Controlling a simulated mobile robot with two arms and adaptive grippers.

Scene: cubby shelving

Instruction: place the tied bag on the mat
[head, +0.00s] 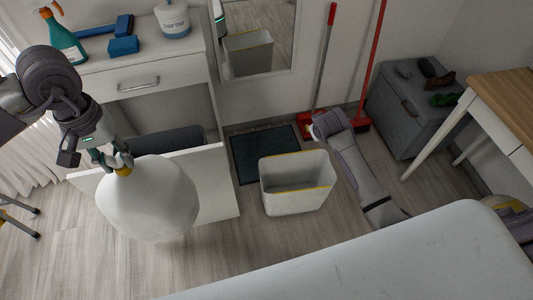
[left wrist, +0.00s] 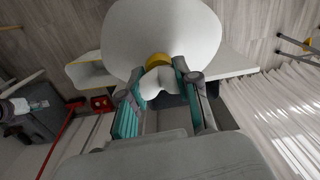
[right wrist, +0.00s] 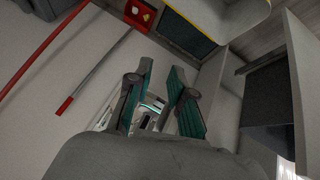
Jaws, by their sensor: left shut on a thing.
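The tied bag (head: 150,205) is white and round with a yellow tie. It hangs in front of the open drawer at the left. My left gripper (head: 120,163) is shut on its gathered neck. The left wrist view shows the fingers (left wrist: 162,78) on either side of the neck, with the bag (left wrist: 165,30) beyond. The mat (head: 262,153) is dark and lies flat on the floor, bare, to the right of the bag. It also shows in part in the right wrist view (right wrist: 190,36). My right gripper (right wrist: 162,68) has its fingers apart with nothing held between them.
A white bin (head: 292,203) with a yellow rim stands beside the mat. The open drawer front (head: 215,185) lies between bag and mat. A red broom (head: 372,60) and a dustpan (head: 312,122) are behind. A grey chest (head: 402,115) stands at the right.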

